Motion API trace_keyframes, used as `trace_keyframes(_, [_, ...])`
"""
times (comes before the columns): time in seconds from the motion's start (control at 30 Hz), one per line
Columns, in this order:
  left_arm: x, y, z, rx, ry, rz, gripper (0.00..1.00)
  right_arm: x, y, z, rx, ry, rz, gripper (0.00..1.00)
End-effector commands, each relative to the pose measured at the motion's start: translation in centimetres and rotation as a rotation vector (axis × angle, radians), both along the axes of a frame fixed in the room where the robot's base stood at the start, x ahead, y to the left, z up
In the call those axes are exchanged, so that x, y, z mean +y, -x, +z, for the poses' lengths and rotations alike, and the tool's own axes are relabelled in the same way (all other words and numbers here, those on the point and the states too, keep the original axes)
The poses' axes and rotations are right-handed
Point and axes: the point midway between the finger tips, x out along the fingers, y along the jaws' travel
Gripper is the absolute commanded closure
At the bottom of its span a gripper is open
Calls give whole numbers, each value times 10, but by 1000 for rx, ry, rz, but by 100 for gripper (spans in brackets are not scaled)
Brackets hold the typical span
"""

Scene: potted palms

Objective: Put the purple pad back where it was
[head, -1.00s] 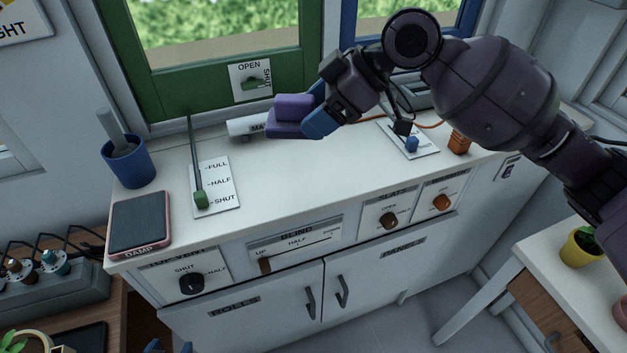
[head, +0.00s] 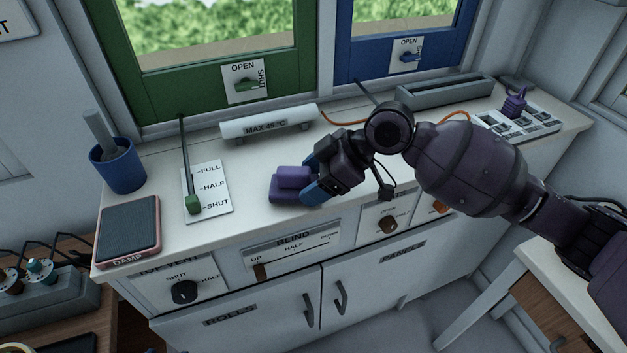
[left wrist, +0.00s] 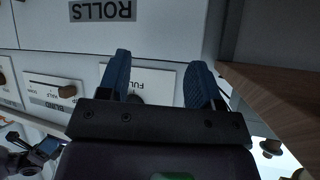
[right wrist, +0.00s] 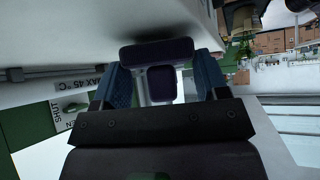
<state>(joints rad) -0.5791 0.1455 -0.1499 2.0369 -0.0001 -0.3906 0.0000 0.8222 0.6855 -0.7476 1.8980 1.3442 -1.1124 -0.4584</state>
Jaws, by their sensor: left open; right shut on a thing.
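The purple pad (head: 290,184), a flat base with a block-like grip on top, is in my right gripper (head: 309,187) over the front middle of the white worktop. The right gripper is shut on the pad's grip. In the right wrist view the pad (right wrist: 157,51) shows between the two blue fingers. The pad is at or just above the worktop; I cannot tell whether it touches. My left gripper (left wrist: 160,66) is open and empty in the left wrist view, facing the cabinet front; it is out of the head view.
A damp pad in a tray (head: 128,230) and a blue pot (head: 118,170) stand at the left. A green lever (head: 193,203) rises from its label plate. A white tube marked MAX 45°C (head: 266,127) lies behind. A switch panel (head: 535,124) is at the right.

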Motion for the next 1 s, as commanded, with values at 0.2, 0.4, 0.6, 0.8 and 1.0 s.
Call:
trace_keyframes(0.2, [0, 0, 0, 0, 0, 0, 41, 0, 0, -6, -1, -1, 0, 56])
trace_keyframes(0.4, [0, 0, 0, 1, -1, 0, 41, 0, 0, -8, 0, -1, 0, 56])
trace_keyframes(0.6, [0, -1, 0, -1, 0, -1, 41, 0, 0, -8, -1, 0, 0, 7])
trace_keyframes(0.8, [0, -1, 0, -2, 0, -2, 41, 0, 0, -7, -1, 0, 0, 7])
trace_keyframes(1.0, [0, -2, 3, -5, -1, -1, 41, -7, 0, 1, -4, 0, -1, 7])
